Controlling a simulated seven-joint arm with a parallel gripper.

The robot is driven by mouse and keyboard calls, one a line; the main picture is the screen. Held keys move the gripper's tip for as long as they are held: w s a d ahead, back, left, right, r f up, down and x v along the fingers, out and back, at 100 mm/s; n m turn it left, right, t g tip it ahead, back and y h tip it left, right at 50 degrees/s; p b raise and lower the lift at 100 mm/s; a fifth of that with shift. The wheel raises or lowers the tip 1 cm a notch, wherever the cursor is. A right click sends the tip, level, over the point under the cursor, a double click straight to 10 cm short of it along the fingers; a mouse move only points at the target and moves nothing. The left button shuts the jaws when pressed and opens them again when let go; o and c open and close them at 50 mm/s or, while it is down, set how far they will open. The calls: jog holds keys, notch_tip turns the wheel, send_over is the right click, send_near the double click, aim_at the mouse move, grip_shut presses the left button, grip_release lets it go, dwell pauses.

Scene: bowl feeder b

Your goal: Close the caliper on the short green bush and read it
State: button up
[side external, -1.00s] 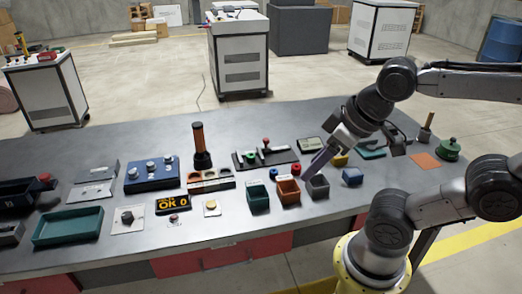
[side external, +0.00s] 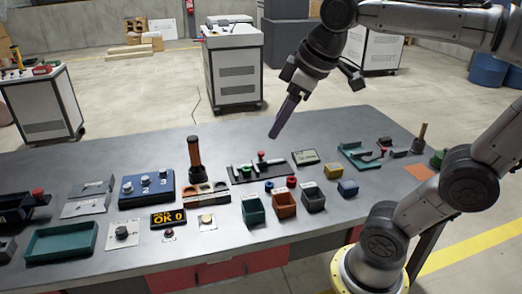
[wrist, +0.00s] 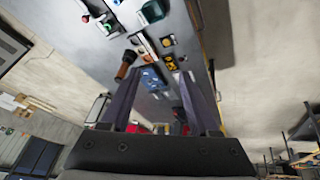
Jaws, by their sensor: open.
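My gripper (side external: 274,134) is above the back part of the bench, pointing down and to the left, clear of everything. In the wrist view its two fingers (wrist: 159,78) are spread with nothing between them. A black slide fixture, which looks like the caliper (side external: 257,171), lies on the bench below the gripper. It carries a red-topped knob (side external: 261,155) and small green parts; whether one is the short bush is too small to tell. A small display (side external: 305,157) sits to the right of the fixture. Its reading is not legible.
Green (side external: 252,210), brown (side external: 285,205) and dark grey (side external: 313,197) bins stand in front, with small blue and red rings behind them. A dark orange-brown column (side external: 194,153) stands left of the fixture. A teal tray (side external: 352,160) with small parts lies right.

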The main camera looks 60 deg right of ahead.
jog(key=w+d+r+g, duration=0.1)
jog(key=w+d+r, duration=0.1)
jog(key=w+d, duration=0.6)
jog(key=m+g, duration=0.3)
jog(key=g, duration=0.1)
send_over(261, 152)
notch_tip(261, 152, down, 18)
notch_tip(261, 152, down, 13)
jog(key=shift+f, duration=0.15)
